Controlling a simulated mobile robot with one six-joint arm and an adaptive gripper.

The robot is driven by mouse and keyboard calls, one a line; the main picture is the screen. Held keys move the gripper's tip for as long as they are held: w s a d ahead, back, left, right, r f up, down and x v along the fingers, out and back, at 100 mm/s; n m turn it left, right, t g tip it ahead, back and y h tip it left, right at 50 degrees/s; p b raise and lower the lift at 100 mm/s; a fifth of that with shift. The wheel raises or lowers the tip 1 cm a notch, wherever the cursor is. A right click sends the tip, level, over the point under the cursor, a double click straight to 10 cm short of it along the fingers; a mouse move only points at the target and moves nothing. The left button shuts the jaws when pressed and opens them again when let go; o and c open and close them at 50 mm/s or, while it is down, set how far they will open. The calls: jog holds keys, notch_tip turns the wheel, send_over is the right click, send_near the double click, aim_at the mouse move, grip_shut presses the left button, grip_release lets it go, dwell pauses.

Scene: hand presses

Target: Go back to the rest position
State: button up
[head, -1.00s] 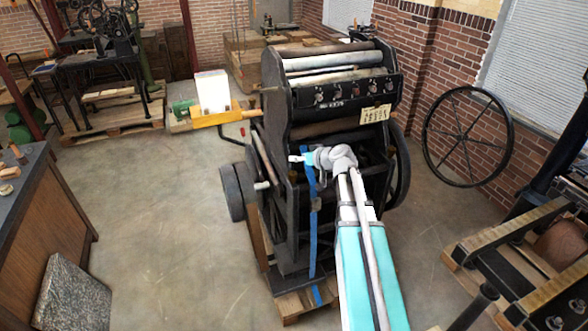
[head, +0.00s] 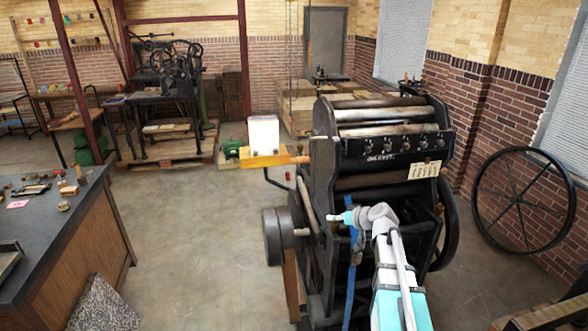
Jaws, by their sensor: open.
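My gripper (head: 345,217) is at the end of my white and teal arm, in front of the black hand press (head: 370,206) in the head view. It points left, close to the blue strap (head: 352,262) on the press's front. The gripper is open and small in view. I see nothing held in it. I cannot tell whether it touches the press.
A dark-topped workbench (head: 72,232) with small tools stands at left. A large spoked wheel (head: 524,200) leans by the brick wall at right. The floor (head: 195,225) between workbench and press is clear.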

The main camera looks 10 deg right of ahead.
jog(key=s+a+f+m+g+h+b, duration=0.1)
jog(key=s+a+f+g+h+b, duration=0.2)
jog(key=s+a+f+g, duration=0.2)
jog(key=s+a+f+m+g+h+b, duration=0.1)
jog(key=s+a+f+g+h+b, duration=0.2)
jog(key=s+f, duration=0.9)
jog(key=s+a+g+b, duration=0.1)
jog(key=s+a+g, duration=0.1)
jog(key=s, duration=0.3)
jog(key=shift+s+a+g, duration=0.25)
jog(key=shift+a+g, duration=0.05)
jog(key=shift+a, duration=0.25)
